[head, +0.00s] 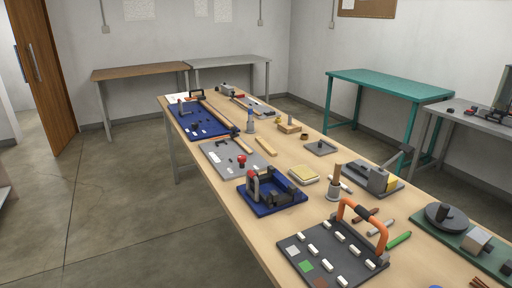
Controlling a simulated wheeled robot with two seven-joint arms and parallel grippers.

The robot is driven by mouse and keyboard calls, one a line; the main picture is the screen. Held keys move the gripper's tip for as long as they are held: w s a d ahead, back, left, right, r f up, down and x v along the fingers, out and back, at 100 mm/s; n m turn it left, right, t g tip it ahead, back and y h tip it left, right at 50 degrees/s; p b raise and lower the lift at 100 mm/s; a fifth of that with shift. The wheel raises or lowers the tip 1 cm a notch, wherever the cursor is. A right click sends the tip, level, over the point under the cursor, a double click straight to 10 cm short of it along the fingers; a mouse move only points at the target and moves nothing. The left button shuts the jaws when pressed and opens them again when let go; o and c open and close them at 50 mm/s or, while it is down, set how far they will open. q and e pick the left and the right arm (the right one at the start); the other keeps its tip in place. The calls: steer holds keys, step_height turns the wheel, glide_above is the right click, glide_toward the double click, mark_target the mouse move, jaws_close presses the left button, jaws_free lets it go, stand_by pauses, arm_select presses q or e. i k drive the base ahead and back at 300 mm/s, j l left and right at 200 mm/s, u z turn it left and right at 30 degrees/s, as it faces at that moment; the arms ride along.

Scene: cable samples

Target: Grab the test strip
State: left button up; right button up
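No thing on the long wooden table (222,196) can be told for certain as the test strip. A short tan strip (265,146) lies flat near the middle of the table, right of a grey board (224,160). A longer, thin brown strip (217,117) lies along the right side of a blue mat (197,122) farther back. Neither of my grippers is in view.
A blue fixture (272,205) and a dark board with an orange handle (318,258) stand in front. A grey device with a lever (377,180) and a green board with a dark disc (478,240) are at right. A teal table (388,82) stands behind.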

mark_target(263, 143)
steer(key=i+j, duration=0.25)
steer(key=j, duration=0.3)
steer(key=i+j, duration=0.2)
steer(key=j, duration=0.4)
steer(key=i+j, duration=0.25)
steer(key=j, duration=0.3)
steer(key=i+j, duration=0.2)
steer(key=j, duration=0.35)
steer(key=i+j, duration=0.25)
steer(key=j, duration=0.3)
steer(key=i+j, duration=0.2)
steer(key=j, duration=0.4)
steer(key=i+j, duration=0.25)
steer(key=j, duration=0.3)
steer(key=i+j, duration=0.2)
steer(key=j, duration=0.35)
steer(key=z, duration=2.1)
